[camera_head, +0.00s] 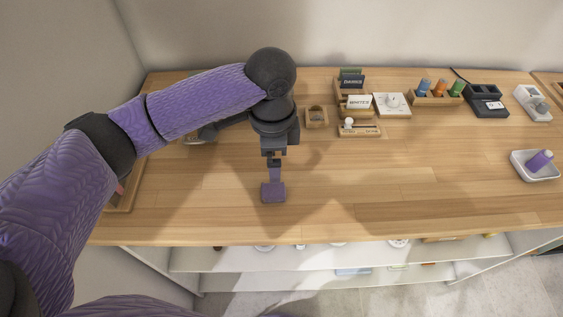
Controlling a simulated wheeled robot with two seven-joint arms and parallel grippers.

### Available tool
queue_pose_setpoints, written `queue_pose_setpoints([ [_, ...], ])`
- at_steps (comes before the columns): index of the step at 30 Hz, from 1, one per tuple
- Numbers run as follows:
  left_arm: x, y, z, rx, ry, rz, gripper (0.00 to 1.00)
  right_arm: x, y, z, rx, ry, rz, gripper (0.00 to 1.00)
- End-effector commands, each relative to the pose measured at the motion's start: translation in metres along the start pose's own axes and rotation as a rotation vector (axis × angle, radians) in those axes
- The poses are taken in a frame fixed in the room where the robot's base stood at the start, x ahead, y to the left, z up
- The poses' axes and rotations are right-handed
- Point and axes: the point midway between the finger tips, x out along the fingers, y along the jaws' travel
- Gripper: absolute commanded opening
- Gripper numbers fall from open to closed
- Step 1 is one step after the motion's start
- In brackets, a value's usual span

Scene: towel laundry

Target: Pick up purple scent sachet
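I also cannot tell whether the sachet rests on the wood or is slightly raised. My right gripper is not in view.
At the back stand a small wooden box (316,117), a "WHITES" card (358,102), a white dial box (392,104) and a rack of coloured bottles (437,98). A white tray (521,164) holding a purple cylinder is at right. The table's middle right is clear.

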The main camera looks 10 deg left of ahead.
Motion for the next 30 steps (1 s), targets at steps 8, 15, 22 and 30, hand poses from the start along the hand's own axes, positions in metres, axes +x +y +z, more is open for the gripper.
queue_pose_setpoints([
  [8, 0.051, 0.001, 0.001, -0.001, -0.001, 0.004, 1.0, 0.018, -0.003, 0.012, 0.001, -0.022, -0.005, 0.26],
  [15, 0.097, 0.005, 0.003, 0.0, -0.001, 0.002, 1.0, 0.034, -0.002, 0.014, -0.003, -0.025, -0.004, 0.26],
  [22, 0.099, 0.004, 0.002, 0.0, 0.0, -0.001, 1.0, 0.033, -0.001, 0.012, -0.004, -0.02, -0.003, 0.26],
  [30, 0.099, 0.004, 0.002, 0.0, 0.0, -0.001, 0.49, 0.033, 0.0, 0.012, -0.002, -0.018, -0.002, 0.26],
])
